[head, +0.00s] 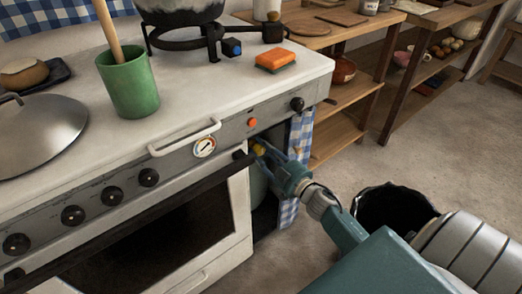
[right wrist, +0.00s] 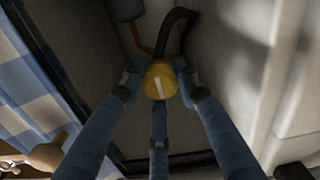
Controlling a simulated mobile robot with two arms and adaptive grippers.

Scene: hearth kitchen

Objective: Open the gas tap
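The gas tap is a round yellow knob (right wrist: 160,80) with a white line across it, nearly upright in the right wrist view. It shows as a small yellow patch in the head view (head: 259,149), in the dark opening at the stove's right end. My right gripper (right wrist: 159,76) reaches into this opening, with its fingers spread around the knob. Two fingertips are close to its sides and one is below it. Narrow gaps seem to show beside the knob; contact is hard to make out. My left gripper is out of view.
The white stove (head: 197,82) has an oven handle (head: 150,212) just left of my right gripper. A blue checked curtain (head: 299,143) hangs right of the opening. A dark hose (right wrist: 178,28) runs behind the knob. A black bin (head: 394,208) stands on the floor near my right arm.

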